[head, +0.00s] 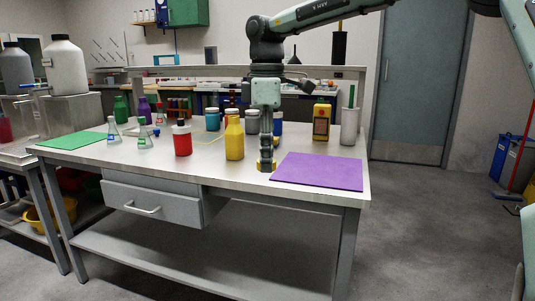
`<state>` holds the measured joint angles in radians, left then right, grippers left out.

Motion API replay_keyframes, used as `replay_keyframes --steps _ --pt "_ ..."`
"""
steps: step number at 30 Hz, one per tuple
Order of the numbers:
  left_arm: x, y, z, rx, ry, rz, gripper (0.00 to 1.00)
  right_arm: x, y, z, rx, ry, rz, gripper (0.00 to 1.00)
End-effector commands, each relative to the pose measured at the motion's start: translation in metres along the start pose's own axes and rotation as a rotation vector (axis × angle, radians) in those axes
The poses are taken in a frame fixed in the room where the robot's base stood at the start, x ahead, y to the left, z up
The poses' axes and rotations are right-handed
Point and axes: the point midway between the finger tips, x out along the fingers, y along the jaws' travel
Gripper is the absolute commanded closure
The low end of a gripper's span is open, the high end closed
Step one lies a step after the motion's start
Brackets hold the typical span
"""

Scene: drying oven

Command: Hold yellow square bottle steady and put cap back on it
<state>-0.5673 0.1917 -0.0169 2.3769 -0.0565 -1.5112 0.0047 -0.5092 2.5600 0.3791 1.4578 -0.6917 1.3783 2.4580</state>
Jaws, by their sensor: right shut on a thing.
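The yellow bottle (234,142) stands upright on the grey table, its narrow neck at the top; no cap shows on it. My right gripper (266,165) points straight down just right of the bottle, close to the table top and beside the purple mat. It is shut on a small yellow piece, which looks like the cap (260,166) and is mostly hidden by the fingers. The gripper and the bottle appear apart. My left gripper is not in view.
A red bottle (182,140) stands left of the yellow one. A purple mat (318,172) lies at the right and a green mat (72,140) at the left. Behind stand a yellow container with a dark label (321,122), a grey cup (349,127) and several jars. Flasks stand at left.

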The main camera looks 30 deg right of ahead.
Motion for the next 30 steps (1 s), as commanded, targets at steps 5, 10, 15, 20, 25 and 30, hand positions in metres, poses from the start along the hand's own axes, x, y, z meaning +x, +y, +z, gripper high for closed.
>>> replay_keyframes --steps 5,10,15,20,25,30 --pt "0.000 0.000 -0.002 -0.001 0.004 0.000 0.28 -0.005 0.005 0.012 -0.021 0.003 0.002 0.75" --pt "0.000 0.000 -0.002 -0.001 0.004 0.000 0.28 -0.014 0.015 0.051 -0.114 0.005 0.001 0.75" --pt "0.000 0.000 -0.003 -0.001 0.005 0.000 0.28 -0.020 0.023 0.106 -0.260 0.007 0.001 0.75" --pt "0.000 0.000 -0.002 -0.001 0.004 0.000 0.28 -0.013 0.024 0.171 -0.485 0.009 0.001 0.75" --pt "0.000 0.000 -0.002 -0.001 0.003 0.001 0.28 0.018 0.014 0.226 -0.815 0.011 0.001 0.75" --pt "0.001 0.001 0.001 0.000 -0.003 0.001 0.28 0.069 -0.003 0.246 -1.249 0.016 0.005 0.75"
